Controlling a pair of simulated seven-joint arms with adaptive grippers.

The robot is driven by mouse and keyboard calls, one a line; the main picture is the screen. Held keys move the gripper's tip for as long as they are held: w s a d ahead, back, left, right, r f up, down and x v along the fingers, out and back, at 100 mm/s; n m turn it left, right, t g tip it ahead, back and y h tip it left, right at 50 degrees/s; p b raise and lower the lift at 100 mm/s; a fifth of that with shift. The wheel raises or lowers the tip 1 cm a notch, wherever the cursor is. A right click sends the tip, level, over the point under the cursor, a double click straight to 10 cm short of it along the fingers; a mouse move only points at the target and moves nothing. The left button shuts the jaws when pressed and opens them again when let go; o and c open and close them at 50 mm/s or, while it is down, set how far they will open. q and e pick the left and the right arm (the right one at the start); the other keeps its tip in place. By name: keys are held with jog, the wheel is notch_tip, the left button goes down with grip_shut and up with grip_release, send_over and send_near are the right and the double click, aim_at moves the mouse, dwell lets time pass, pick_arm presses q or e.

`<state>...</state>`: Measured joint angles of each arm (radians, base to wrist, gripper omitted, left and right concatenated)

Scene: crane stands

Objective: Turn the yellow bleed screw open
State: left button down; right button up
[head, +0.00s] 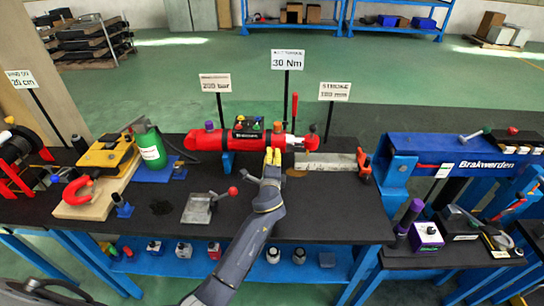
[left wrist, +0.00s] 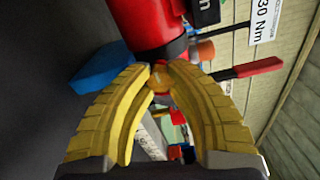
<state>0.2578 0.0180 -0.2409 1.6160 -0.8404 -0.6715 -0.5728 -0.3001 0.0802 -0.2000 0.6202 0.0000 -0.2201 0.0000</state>
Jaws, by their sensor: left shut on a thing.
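A red hydraulic cylinder (head: 207,141) lies on the black bench top, and its red body (left wrist: 142,22) fills the top of the left wrist view. My left gripper (head: 273,157) reaches up to the cylinder's right part with its yellow fingers. In the left wrist view the left gripper (left wrist: 160,72) has its fingertips together on the small yellow bleed screw (left wrist: 158,82), just below the cylinder's dark end. The fingers mostly cover the screw, and in the head view I cannot make it out. My right gripper is not in view.
Sign posts stand behind the cylinder, one reading 30 Nm (head: 287,60). A red-handled lever (left wrist: 245,72) sticks out close to the right finger. A blue Brakwerden beam (head: 425,150) is at right.

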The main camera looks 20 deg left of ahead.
pick_arm(q)
jog(key=shift+a+r+n, duration=0.15)
jog(key=shift+a+n, duration=0.05)
jog(key=shift+n, duration=0.8)
jog(key=c, duration=1.6)
grip_release()
jog(key=shift+a, duration=0.1)
jog(key=o, duration=0.5)
jog(key=shift+s+d, duration=0.1)
jog(key=shift+d, duration=0.15)
jog(key=v, duration=1.2)
